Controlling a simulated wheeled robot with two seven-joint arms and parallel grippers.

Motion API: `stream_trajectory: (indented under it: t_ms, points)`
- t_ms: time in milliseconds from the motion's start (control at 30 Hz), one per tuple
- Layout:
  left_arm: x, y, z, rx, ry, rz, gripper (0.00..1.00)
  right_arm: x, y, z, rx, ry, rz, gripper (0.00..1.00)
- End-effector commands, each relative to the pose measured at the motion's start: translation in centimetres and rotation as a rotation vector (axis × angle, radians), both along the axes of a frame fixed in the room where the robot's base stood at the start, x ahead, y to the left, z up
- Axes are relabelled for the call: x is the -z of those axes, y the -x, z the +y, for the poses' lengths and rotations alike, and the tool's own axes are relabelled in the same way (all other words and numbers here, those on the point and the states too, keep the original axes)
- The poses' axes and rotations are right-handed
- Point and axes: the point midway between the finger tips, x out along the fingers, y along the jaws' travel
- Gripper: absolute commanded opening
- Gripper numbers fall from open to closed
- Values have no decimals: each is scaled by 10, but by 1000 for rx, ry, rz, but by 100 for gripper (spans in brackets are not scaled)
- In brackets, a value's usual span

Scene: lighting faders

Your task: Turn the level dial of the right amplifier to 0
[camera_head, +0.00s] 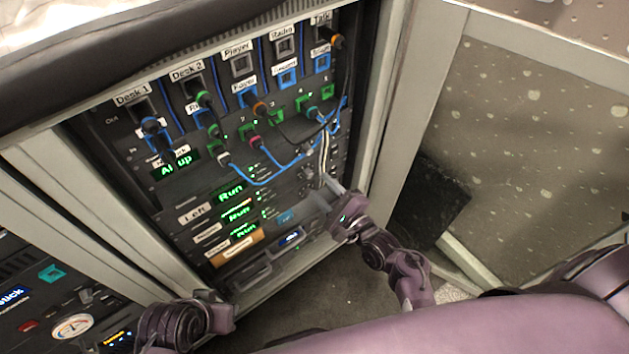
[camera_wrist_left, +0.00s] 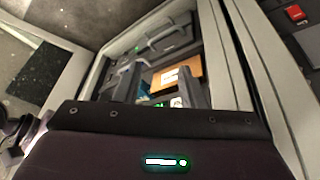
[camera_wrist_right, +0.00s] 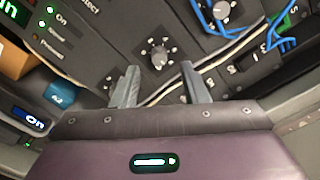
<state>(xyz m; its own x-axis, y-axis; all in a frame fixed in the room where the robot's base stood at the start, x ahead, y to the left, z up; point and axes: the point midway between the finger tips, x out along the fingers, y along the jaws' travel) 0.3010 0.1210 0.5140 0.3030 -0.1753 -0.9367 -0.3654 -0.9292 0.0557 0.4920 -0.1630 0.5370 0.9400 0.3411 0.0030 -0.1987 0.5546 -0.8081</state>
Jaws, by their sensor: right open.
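A dark round dial (camera_wrist_right: 158,55) with tick marks around it shows in the right wrist view, on a black panel just beyond my right fingertips. Which amplifier it belongs to, and its exact setting, I cannot read. A second similar knob (camera_wrist_right: 221,10) sits farther up. My right gripper (camera_wrist_right: 159,72) is open, its two fingers apart with the dial seen between them, not gripped. In the head view my right gripper (camera_head: 331,184) is at the lower right of the rack. My left gripper (camera_wrist_left: 160,85) is open and empty, facing the lower rack.
An orange label block (camera_head: 238,247) is lower left. Open floor (camera_head: 360,295) lies in front.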

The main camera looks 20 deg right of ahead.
Motion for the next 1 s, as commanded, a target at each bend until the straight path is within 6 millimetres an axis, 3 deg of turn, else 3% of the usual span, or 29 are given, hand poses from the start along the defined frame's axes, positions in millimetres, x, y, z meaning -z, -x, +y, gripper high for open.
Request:
stream_trajectory:
  t_ms: [233,600,900,1000]
  points:
    - [3,-4,-9,15,27,-45,36,1,-30,11,-1,1,0,41]
    - [2,-5,-11,18,33,-58,36,1,-36,13,0,2,2,39]
    - [2,-5,-11,17,33,-58,36,1,-35,13,0,3,2,0]
    - [2,-5,-11,17,33,-57,36,1,-35,13,0,3,2,0]
